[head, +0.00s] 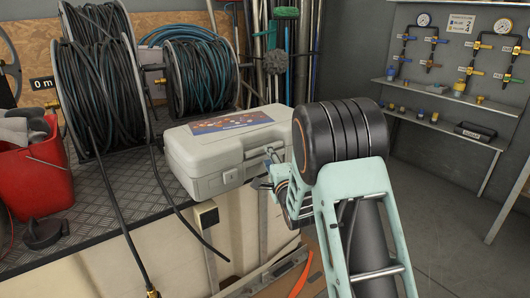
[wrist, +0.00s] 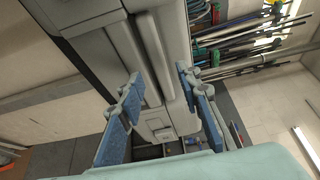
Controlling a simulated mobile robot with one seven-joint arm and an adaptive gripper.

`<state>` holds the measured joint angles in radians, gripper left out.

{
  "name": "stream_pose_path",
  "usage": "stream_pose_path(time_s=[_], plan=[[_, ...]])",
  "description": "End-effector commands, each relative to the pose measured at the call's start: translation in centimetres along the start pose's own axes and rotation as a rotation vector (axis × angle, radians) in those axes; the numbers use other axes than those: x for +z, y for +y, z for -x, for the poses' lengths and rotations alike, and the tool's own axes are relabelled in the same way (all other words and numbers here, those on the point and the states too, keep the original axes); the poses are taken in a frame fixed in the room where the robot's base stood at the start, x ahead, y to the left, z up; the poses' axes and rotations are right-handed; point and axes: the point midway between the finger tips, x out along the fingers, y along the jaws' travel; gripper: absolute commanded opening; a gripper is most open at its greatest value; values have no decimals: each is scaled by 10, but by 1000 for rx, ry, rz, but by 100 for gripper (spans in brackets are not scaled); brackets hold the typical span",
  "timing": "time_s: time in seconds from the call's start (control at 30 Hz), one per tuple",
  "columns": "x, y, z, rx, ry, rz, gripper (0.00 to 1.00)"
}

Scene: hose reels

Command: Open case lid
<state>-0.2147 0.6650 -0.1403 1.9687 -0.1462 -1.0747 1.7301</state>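The case (head: 220,165) is light grey with a coloured label on its lid (head: 232,126). It lies flat with its lid shut near the table's front edge. One latch (head: 229,177) shows on its front. My gripper (head: 265,171) is at the case's right front, partly hidden by my arm in the head view. In the wrist view my gripper (wrist: 160,97) is open, its two blue-padded fingers apart. The grey case (wrist: 110,45) fills the area ahead, and a latch-like part (wrist: 164,134) shows between the fingers. I cannot tell whether the fingers touch the case.
The case stands on a dark textured tabletop (head: 105,205). Two hose reels (head: 100,80) stand behind it, with a hose hanging over the front edge. A red bucket (head: 38,175) is at the left. Long-handled tools (head: 285,40) lean behind. Wall shelves (head: 440,125) are at the right.

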Motion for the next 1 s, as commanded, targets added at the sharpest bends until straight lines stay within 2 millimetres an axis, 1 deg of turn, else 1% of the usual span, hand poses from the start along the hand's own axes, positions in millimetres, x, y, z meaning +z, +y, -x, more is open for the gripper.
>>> stream_pose_path(time_s=[0.03, 0.2, 0.4, 0.6, 0.83, 0.87, 1.0], plan=[[0, 1, -10, -2, -1, 2, 32], [0, 1, -36, -1, 0, 2, 32], [1, 1, -56, -1, -1, 2, 32], [0, 0, -64, 1, 0, 2, 32], [0, 0, -64, 1, 0, 2, 32], [0, 0, -64, 1, 0, 2, 31], [0, 0, -64, 1, 0, 2, 15]])
